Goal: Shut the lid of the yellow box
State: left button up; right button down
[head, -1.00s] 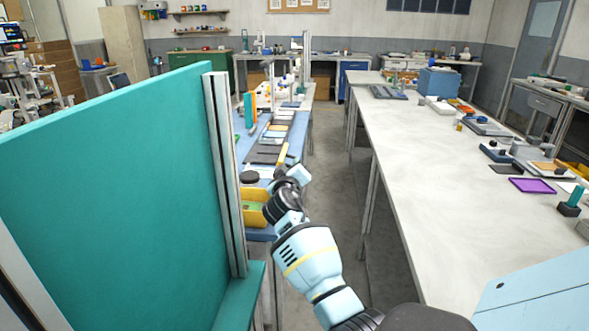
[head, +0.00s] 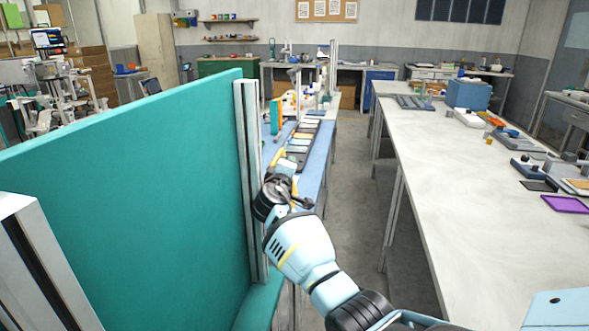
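The yellow box is not visible now; the teal panel's metal post and my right arm cover the part of the bench where it showed earlier. Its lid cannot be seen either. My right arm reaches in from the bottom right, and its dark wrist and gripper (head: 281,170) are at the near end of the blue bench (head: 318,160), close beside the post. The fingers are too small and hidden to tell whether they are open or shut. My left gripper is not in view.
A tall teal panel (head: 130,190) with a metal post (head: 249,170) blocks the left side. A long white table (head: 460,190) with trays and a blue box (head: 468,94) stands on the right. An open grey aisle (head: 352,190) runs between.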

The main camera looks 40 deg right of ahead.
jog(key=shift+w+r, duration=0.15)
jog(key=shift+r, duration=0.45)
jog(key=c, duration=1.5)
grip_release()
jog(key=shift+f, duration=0.15)
jog(key=shift+a+f, duration=0.1)
jog(key=shift+f, duration=0.1)
jog(key=shift+a, duration=0.1)
jog(key=v, duration=0.7)
jog(key=shift+s+a, duration=0.2)
jog(key=shift+s, duration=0.1)
